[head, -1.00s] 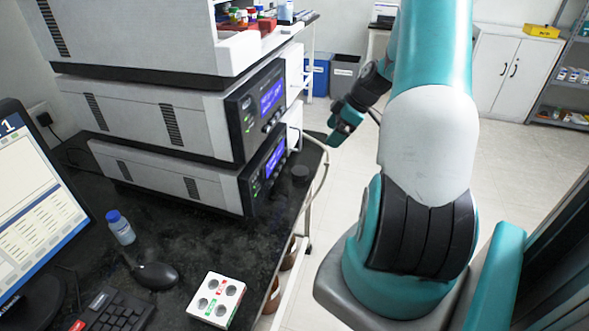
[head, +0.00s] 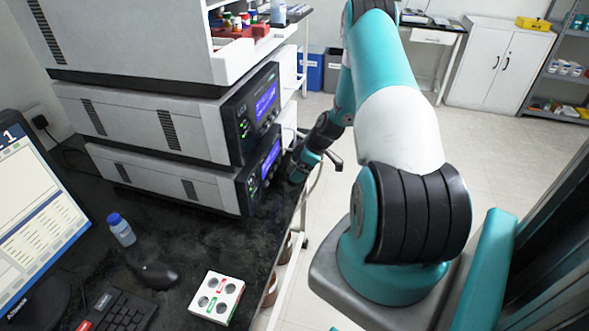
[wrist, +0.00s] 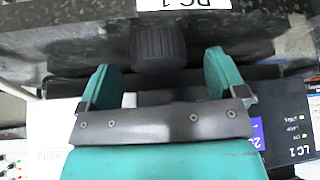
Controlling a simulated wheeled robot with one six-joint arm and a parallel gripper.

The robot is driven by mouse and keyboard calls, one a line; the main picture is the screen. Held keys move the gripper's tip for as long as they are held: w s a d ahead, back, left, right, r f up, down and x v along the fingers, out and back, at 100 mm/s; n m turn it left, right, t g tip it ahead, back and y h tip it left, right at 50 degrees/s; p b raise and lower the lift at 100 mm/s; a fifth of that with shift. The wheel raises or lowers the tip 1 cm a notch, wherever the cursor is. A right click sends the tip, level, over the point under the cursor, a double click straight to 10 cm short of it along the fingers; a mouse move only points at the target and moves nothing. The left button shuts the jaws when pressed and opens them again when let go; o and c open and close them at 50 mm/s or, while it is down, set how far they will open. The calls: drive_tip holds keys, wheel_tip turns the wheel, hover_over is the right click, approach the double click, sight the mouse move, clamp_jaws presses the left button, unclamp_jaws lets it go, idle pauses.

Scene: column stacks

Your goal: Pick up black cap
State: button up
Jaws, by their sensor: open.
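The black cap (wrist: 158,47) is a dark, ribbed round piece on the black bench. In the wrist view it lies just beyond the fingertips, roughly centred between them. My gripper (wrist: 160,72) has its two teal fingers spread wide with nothing between them. In the head view my gripper (head: 299,168) is at the bench's right edge, beside the lower instrument's front. The cap is hidden behind it there.
The stacked grey instruments (head: 150,120) with lit blue screens stand close to the left of my gripper. A white block with holes (head: 216,297), a blue-capped bottle (head: 121,230) and a mouse (head: 158,275) are nearer on the bench (head: 200,235). Open floor lies right.

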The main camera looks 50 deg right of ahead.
drive_tip(key=shift+w+a+f, duration=0.15)
drive_tip(key=shift+w+f, duration=0.1)
drive_tip(key=shift+f, duration=0.3)
drive_tip(key=c, duration=1)
drive_tip(key=shift+r, duration=0.15)
wheel_tip(320, 180, up, 28)
drive_tip(key=b, duration=0.3)
